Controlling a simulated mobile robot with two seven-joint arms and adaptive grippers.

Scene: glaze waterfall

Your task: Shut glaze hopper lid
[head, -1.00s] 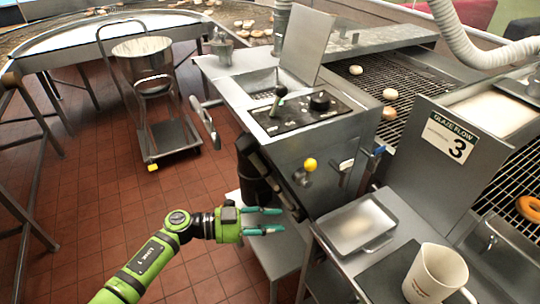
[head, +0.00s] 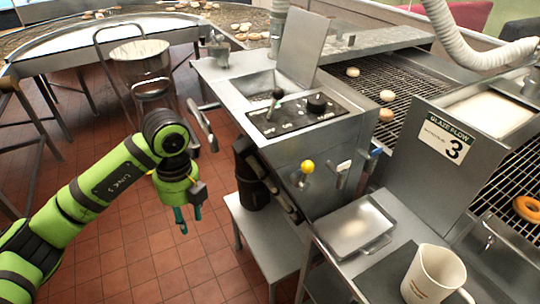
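A flat grey metal lid (head: 302,45) stands upright, open, at the back of the hopper opening (head: 252,84) on the steel machine. The opening is uncovered, and its inside is only partly visible. My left gripper (head: 189,216) hangs over the tiled floor to the left of the machine, with its teal fingers pointing down. The fingers are apart with nothing between them. The gripper is well below and to the left of the lid, touching nothing. My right gripper is out of view.
A control panel (head: 297,115) with a lever and black knob lies in front of the opening. A yellow knob (head: 308,167) is on the machine's front. A bucket on a cart (head: 140,66) stands behind my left arm. A mug (head: 433,277) and tray (head: 355,228) are at lower right.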

